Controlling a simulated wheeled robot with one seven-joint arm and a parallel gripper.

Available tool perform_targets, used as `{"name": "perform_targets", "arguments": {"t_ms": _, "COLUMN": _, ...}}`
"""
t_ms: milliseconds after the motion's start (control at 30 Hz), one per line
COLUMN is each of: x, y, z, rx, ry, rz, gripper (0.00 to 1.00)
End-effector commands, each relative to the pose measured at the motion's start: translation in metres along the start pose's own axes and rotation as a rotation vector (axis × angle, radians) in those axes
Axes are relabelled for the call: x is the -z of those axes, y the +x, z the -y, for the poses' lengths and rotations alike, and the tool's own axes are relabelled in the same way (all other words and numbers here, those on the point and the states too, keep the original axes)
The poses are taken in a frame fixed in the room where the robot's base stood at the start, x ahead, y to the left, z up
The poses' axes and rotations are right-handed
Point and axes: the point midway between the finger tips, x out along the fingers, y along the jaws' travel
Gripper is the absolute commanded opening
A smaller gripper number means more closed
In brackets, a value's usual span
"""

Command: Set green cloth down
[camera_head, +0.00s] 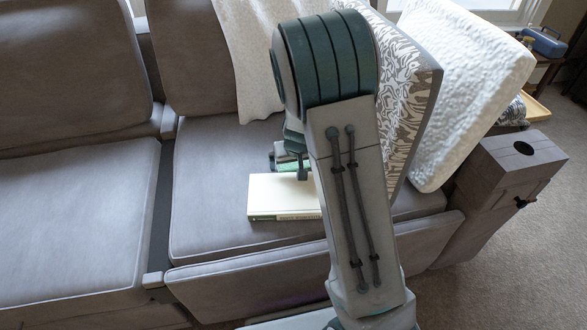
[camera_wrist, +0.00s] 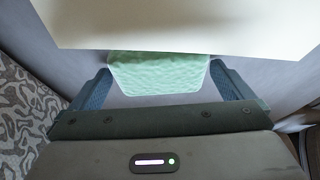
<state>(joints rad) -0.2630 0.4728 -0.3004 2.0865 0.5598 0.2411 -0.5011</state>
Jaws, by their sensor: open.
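The green cloth (camera_wrist: 158,76) is a pale green, folded-looking pad in the wrist view. It lies between the two blue fingers of my gripper (camera_wrist: 160,66), with grey seat fabric showing around it. My gripper is open, with a gap between each finger and the cloth. The cloth's far edge meets the edge of a cream book; I cannot tell whether they touch or overlap.
The cream book (camera_head: 280,195) lies on the grey sofa seat (camera_head: 205,200) near its front. A patterned cushion (camera_head: 405,95) and a white cushion (camera_head: 465,85) lean at the right. A cream throw (camera_head: 250,50) hangs over the backrest. The left seat is clear.

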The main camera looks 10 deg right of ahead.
Motion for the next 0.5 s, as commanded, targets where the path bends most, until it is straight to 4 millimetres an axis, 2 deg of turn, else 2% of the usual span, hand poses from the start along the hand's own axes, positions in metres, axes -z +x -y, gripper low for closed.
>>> {"name": "perform_targets", "arguments": {"t_ms": 167, "x": 0.0007, "y": -0.0012, "z": 0.0001, "rx": 0.0, "ry": 0.0, "rz": -0.001, "gripper": 1.0}}
{"name": "perform_targets", "arguments": {"t_ms": 200, "x": 0.0007, "y": -0.0012, "z": 0.0, "rx": 0.0, "ry": 0.0, "rz": -0.001, "gripper": 0.89}}
{"name": "perform_targets", "arguments": {"t_ms": 300, "x": 0.0006, "y": -0.0013, "z": 0.0001, "rx": 0.0, "ry": 0.0, "rz": -0.001, "gripper": 0.64}}
{"name": "perform_targets", "arguments": {"t_ms": 500, "x": 0.0007, "y": -0.0014, "z": 0.0, "rx": 0.0, "ry": 0.0, "rz": -0.001, "gripper": 0.6}}
